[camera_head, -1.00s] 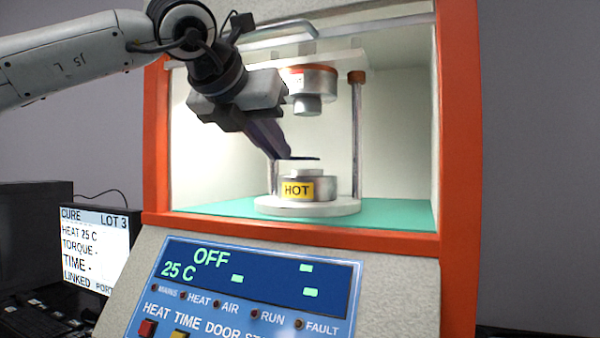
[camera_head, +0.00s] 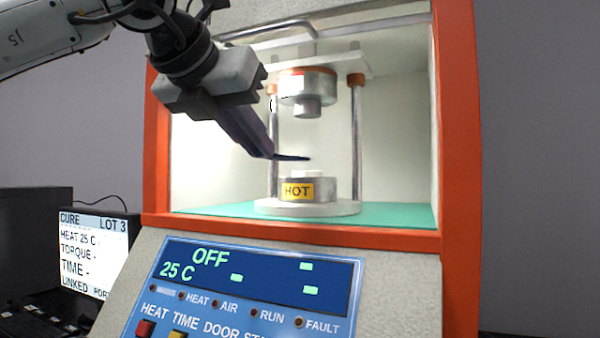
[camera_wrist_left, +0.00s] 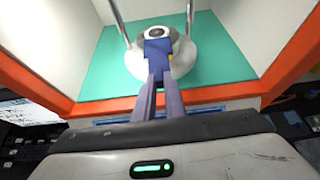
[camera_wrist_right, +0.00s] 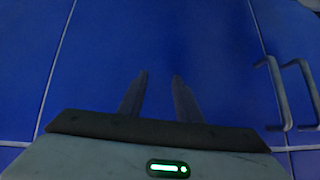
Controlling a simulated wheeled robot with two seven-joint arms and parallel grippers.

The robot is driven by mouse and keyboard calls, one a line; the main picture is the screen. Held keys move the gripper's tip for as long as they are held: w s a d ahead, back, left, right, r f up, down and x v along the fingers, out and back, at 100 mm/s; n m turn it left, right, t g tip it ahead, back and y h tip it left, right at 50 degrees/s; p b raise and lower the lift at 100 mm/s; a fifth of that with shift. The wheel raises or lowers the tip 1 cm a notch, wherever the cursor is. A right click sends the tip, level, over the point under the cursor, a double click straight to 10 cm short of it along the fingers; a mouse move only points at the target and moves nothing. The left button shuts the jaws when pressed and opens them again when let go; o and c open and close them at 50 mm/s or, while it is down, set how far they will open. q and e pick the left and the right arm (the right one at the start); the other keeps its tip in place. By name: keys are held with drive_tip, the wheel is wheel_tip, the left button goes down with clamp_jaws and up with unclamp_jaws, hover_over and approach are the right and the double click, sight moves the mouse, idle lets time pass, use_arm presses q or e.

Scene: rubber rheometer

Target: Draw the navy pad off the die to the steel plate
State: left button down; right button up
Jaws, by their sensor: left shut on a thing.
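The navy pad (camera_head: 293,158) is a thin dark sheet held at the tips of my left gripper (camera_head: 270,155). It hangs in the air a little above the lower die (camera_head: 308,187), which carries a yellow HOT label. In the left wrist view the pad (camera_wrist_left: 157,48) lies between the fingertips (camera_wrist_left: 158,67), with the round die (camera_wrist_left: 158,33) beyond it. The left fingers are shut on the pad. My right gripper (camera_wrist_right: 160,80) shows only in its wrist view, its fingers apart with nothing between them, over a blue surface. I cannot make out the steel plate.
The orange-framed chamber (camera_head: 457,150) is open in front, with the upper die (camera_head: 307,88) above and steel posts (camera_head: 356,140) beside it. A control panel (camera_head: 255,285) slopes below. A monitor (camera_head: 92,250) stands at left. Metal handles (camera_wrist_right: 275,90) show in the right wrist view.

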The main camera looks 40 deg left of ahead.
use_arm(q)
drive_tip(key=s+d+b, duration=0.2)
drive_tip(key=s+d, duration=0.1)
drive_tip(key=s, duration=0.6)
drive_tip(key=shift+s, duration=0.35)
idle(0.6)
idle(0.5)
